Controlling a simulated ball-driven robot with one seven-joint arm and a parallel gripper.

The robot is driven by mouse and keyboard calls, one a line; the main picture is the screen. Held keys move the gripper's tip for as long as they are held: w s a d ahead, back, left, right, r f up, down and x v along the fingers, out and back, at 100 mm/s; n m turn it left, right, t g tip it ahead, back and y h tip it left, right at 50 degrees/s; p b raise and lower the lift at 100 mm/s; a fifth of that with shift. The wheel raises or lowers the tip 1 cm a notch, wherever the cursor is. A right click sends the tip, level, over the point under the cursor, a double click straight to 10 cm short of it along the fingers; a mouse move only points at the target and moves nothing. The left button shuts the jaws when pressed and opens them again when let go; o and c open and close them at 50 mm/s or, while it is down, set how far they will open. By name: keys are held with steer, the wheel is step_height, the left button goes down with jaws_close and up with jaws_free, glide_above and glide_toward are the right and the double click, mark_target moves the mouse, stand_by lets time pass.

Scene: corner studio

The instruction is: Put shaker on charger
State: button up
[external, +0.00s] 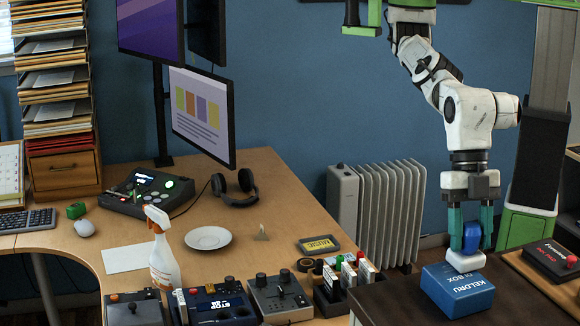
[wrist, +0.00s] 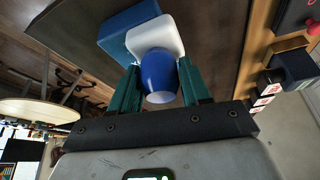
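A rounded blue piece (external: 471,238), which I take as the shaker, is upright between the teal fingers of my gripper (external: 471,230). In the wrist view the blue piece (wrist: 158,76) fills the gap between the fingers (wrist: 159,82), which appear to be against its sides. Directly below it is a white rounded block (external: 465,262), also seen in the wrist view (wrist: 156,38). This may be the charger; I cannot tell whether it is joined to the blue piece. The white block is at the top of a blue box (external: 458,293).
The blue box stands on a dark table top (external: 400,296). A red and black device (external: 552,261) is at the right. On the wooden desk are a white plate (external: 208,237), a spray bottle (external: 162,250), headphones (external: 237,188) and control boxes (external: 280,296). A white radiator (external: 385,207) stands behind.

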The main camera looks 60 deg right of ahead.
steer(key=o, duration=0.3)
steer(key=shift+o, duration=0.2)
steer(key=shift+r, duration=0.25)
steer(key=shift+s+d+r, duration=0.15)
steer(key=shift+d+r, duration=0.05)
steer(key=b+v, duration=0.2)
steer(key=v, duration=0.9)
steer(key=shift+w+r, duration=0.25)
steer(key=shift+a, duration=0.1)
